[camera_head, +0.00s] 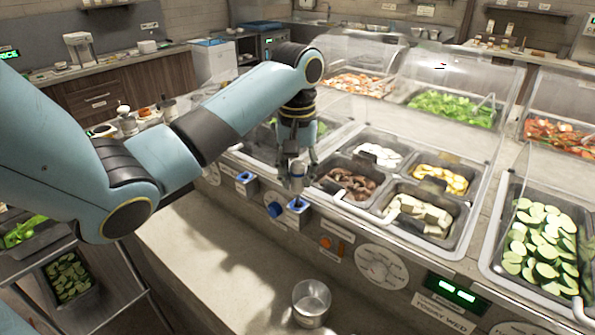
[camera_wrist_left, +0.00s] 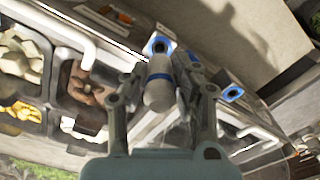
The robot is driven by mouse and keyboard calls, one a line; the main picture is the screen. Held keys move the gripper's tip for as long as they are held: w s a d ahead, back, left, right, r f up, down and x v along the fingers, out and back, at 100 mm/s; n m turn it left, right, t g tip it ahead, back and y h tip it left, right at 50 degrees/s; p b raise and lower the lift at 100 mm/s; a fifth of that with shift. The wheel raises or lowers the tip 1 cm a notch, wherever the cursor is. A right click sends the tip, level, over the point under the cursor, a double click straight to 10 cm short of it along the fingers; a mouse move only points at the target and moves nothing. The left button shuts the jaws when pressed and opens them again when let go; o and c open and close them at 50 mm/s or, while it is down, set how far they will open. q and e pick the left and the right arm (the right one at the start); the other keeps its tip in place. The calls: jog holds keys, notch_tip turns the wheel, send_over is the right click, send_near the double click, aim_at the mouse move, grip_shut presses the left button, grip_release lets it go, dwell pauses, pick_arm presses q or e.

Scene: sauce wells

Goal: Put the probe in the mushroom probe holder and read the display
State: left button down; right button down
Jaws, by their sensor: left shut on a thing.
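My left gripper (camera_head: 297,168) reaches down over the counter's front edge and is shut on a pale grey probe. In the left wrist view the probe (camera_wrist_left: 158,88) has a blue band and sits between the fingers. Its far end points at a blue-rimmed holder (camera_wrist_left: 158,45); I cannot tell whether the tip is inside it. In the head view this holder (camera_head: 298,206) is right below the gripper. A second blue holder (camera_head: 245,181) stands to the left. A green-lit display (camera_head: 458,290) is on the counter front; its digits are too small to read. My right gripper is not in view.
Food pans, one with brown pieces (camera_head: 349,183), lie behind the holders under clear guards (camera_head: 440,75). A metal cup (camera_head: 311,302) stands on the pale ledge (camera_head: 215,265), which is otherwise mostly clear.

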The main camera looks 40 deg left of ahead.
aim_at(298, 162)
pick_arm(q)
jog(key=shift+f, duration=0.35)
jog(key=shift+f, duration=0.5)
jog(key=shift+f, duration=0.2)
jog(key=shift+f+b, duration=0.35)
jog(key=shift+f, duration=0.25)
dwell(0.4)
jog(key=c, duration=1)
grip_release()
jog(key=shift+o, duration=0.2)
notch_tip(298, 162, up, 8)
jog(key=shift+f, duration=0.25)
